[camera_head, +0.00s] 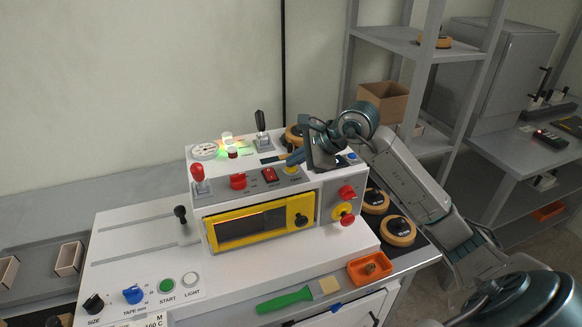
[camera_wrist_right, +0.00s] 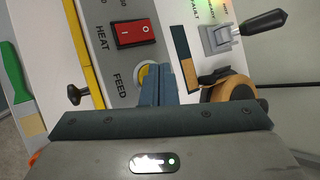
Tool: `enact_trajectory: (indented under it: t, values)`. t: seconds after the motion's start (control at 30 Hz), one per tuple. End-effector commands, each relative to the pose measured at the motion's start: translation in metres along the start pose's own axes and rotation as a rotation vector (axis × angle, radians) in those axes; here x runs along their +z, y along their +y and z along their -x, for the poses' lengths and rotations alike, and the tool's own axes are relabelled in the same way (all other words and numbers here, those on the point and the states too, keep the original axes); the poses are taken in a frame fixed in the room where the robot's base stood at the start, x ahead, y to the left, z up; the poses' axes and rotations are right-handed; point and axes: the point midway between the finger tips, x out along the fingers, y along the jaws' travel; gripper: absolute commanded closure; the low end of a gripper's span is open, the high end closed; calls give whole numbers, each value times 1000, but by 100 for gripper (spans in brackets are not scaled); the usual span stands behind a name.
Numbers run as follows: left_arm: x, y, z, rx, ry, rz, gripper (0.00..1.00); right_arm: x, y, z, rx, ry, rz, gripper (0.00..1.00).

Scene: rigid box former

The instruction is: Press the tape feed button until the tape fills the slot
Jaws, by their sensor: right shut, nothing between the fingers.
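The yellow-ringed FEED button (camera_head: 291,170) is on the sloped front panel of the white machine, beside the red HEAT switch (camera_head: 269,174). In the right wrist view the button (camera_wrist_right: 146,75) is partly hidden by my fingers. My right gripper (camera_head: 290,161) is shut and empty, with its fingertips (camera_wrist_right: 158,72) at the button; I cannot tell whether they touch it. Next to it is the narrow dark tape slot (camera_wrist_right: 179,42), with a tan strip of tape (camera_wrist_right: 191,76) along part of it and dark slot showing beyond. My left gripper is out of view.
A black-handled lever (camera_head: 261,130) stands behind the slot and a red-knobbed lever (camera_head: 198,176) at the left. A lit lamp (camera_head: 229,145) glows green. Tape rolls (camera_head: 397,231) lie at the right. A green-handled tool (camera_head: 286,300) and an orange bin (camera_head: 370,268) lie in front.

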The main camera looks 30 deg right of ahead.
Motion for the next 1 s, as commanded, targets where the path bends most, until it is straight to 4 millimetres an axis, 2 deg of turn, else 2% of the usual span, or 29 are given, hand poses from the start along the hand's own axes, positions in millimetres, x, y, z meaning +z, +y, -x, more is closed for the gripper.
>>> enact_trajectory:
  t: [0.2,0.57,1.0]
  values:
    - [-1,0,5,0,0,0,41,6,-6,8,0,1,0,100]
    - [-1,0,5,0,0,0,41,7,-7,9,-1,0,0,100]
    - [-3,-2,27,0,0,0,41,27,-28,37,-2,-1,2,100]
